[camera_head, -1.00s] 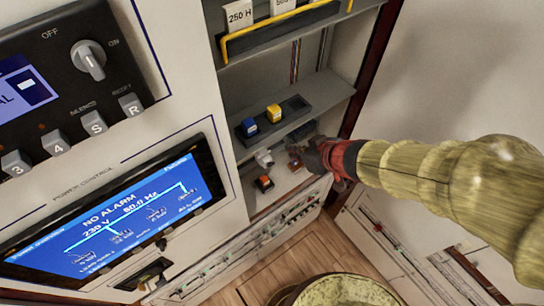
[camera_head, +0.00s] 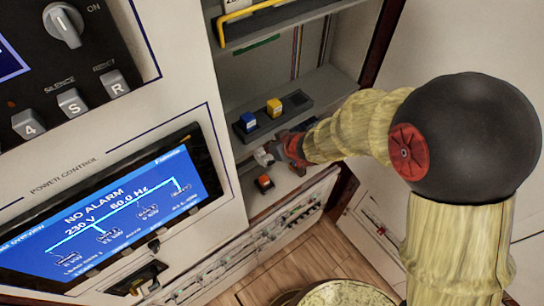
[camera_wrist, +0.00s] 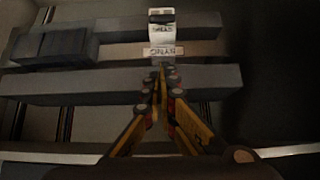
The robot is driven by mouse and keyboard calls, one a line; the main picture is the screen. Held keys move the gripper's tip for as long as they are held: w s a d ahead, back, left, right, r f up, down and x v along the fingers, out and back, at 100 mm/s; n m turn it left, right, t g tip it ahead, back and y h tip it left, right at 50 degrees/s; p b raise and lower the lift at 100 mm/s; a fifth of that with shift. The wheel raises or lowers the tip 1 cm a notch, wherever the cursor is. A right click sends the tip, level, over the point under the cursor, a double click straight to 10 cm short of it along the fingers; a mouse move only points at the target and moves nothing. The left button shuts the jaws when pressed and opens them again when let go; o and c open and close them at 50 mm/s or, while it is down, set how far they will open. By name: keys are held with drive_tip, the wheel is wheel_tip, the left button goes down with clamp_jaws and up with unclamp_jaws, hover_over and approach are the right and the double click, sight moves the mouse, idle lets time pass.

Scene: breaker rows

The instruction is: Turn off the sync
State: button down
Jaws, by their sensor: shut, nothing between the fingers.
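In the wrist view a white block (camera_wrist: 161,27) with a dark top stands on a grey rail. A small pale label (camera_wrist: 163,52) sits just below it; its lettering is too blurred to read surely. My gripper (camera_wrist: 162,70) is shut and empty, its fingertips just below the label in the picture. Whether they touch anything I cannot tell. In the head view my gripper (camera_head: 282,146) is at the lower shelf, just right of a white block (camera_head: 263,157), which it partly hides.
A blue block (camera_head: 247,122) and a yellow block (camera_head: 274,107) sit in a dark tray above. An orange-red block (camera_head: 264,183) lies below the white one. A yellow rail (camera_head: 236,13) crosses higher up. The lit screen (camera_head: 105,212) is on the left panel.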

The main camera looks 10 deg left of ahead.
sight(271, 163)
drive_tip(key=f, duration=0.1)
drive_tip(key=s+d+f, duration=0.1)
drive_tip(key=f, duration=0.1)
drive_tip(key=shift+s+d+f, duration=0.1)
drive_tip(key=shift+s+d, duration=0.1)
drive_tip(key=shift+d, duration=0.1)
drive_tip(key=shift+f, duration=0.1)
drive_tip(key=shift+b, duration=0.35)
